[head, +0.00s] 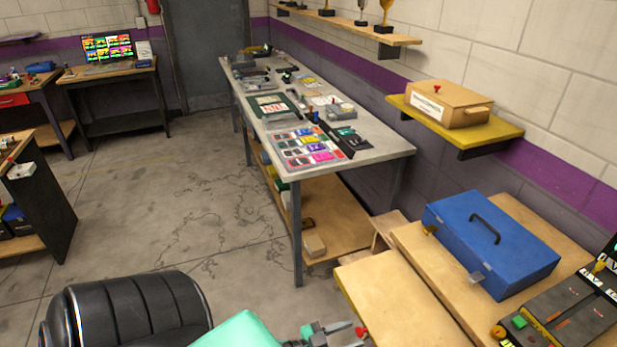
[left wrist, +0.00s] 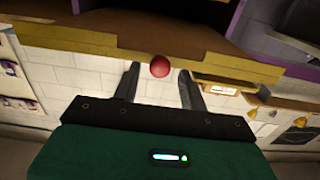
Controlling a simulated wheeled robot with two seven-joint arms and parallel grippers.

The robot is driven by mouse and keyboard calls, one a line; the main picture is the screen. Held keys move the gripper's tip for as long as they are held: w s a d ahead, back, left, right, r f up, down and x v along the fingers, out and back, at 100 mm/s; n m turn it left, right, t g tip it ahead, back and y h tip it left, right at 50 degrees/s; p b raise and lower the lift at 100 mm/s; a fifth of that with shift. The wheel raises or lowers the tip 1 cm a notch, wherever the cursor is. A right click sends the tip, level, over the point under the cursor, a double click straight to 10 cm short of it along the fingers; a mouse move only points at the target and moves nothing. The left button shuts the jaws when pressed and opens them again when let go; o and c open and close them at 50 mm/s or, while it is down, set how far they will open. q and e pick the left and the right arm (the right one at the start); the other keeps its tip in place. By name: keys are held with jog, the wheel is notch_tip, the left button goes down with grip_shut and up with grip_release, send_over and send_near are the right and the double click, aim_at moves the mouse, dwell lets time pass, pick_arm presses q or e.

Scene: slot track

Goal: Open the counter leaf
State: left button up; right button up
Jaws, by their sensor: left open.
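The counter leaf (head: 400,298) is a light wooden panel at the lower right of the head view, beside the wooden counter. A red knob (head: 361,332) is at its near left edge. My left gripper (head: 346,334) comes in from the bottom and is open, its fingertips close to the knob. In the left wrist view the red knob (left wrist: 160,66) shows between the two spread fingers (left wrist: 158,88), against a wooden edge (left wrist: 75,38). I cannot tell whether the fingers touch it. My right gripper is not in view.
A blue case (head: 490,243) sits on the counter, with a slot track (head: 575,315) nearer the right edge. A black chair (head: 130,310) stands at the lower left. A long grey table (head: 378,150) stands behind the leaf. Bare floor (head: 190,220) lies left of it.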

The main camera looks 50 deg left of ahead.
pick_arm(q)
jog(key=b+v, duration=0.3)
jog(key=v, duration=1)
